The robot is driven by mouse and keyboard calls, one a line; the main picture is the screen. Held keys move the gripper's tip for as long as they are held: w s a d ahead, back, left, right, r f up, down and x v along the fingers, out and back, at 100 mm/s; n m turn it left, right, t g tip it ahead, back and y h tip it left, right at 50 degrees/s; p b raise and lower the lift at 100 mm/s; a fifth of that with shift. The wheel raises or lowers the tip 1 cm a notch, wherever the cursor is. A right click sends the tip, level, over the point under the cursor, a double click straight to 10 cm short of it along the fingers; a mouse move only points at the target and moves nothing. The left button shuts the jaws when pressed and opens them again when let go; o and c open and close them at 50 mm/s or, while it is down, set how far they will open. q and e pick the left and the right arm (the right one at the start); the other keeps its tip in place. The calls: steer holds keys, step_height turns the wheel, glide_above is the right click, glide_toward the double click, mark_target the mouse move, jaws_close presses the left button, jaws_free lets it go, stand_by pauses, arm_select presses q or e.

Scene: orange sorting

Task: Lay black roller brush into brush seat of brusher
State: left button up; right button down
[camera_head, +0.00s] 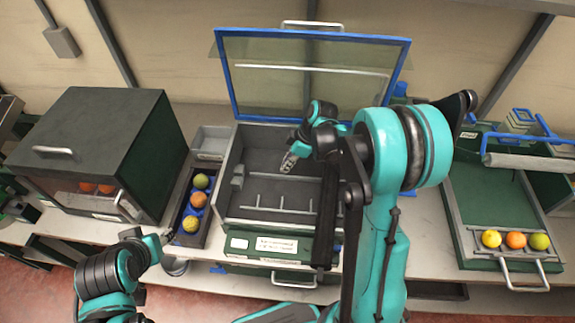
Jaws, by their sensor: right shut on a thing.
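The brusher (232,200) is the grey box in the middle with its blue-framed clear lid (405,62) raised. Low grey rails and posts stand on its dark floor. A long black bar, which looks like the black roller brush (328,215), runs front to back along the right side and passes over the front wall; my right arm is close beside it. My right gripper (289,163) is over the inside of the box, shut; the contact with the brush is not clear in this view. My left gripper (166,238) is low at the left, near the fruit tray; its opening is too small to judge.
A narrow tray (176,222) with green, orange and yellow fruit stands left of the brusher. A dark green cabinet (90,130) is farther left. At the right is a green tray (485,195) with three fruits along its front. My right arm hides the brusher's right side.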

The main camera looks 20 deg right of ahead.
steer(key=shift+w+a+f+b, duration=0.1)
steer(key=shift+w+a, duration=0.1)
steer(key=shift+w, duration=0.6)
steer(key=shift+w+a+f+b, duration=0.1)
steer(key=shift+w+a, duration=0.15)
steer(key=shift+w, duration=0.5)
steer(key=shift+w+a+b, duration=0.1)
steer(key=shift+w+a, duration=0.1)
steer(key=shift+w, duration=0.6)
stand_by(0.3)
steer(key=c, duration=1.5)
jaws_free()
steer(key=shift+c, duration=0.2)
steer(key=v, duration=1.2)
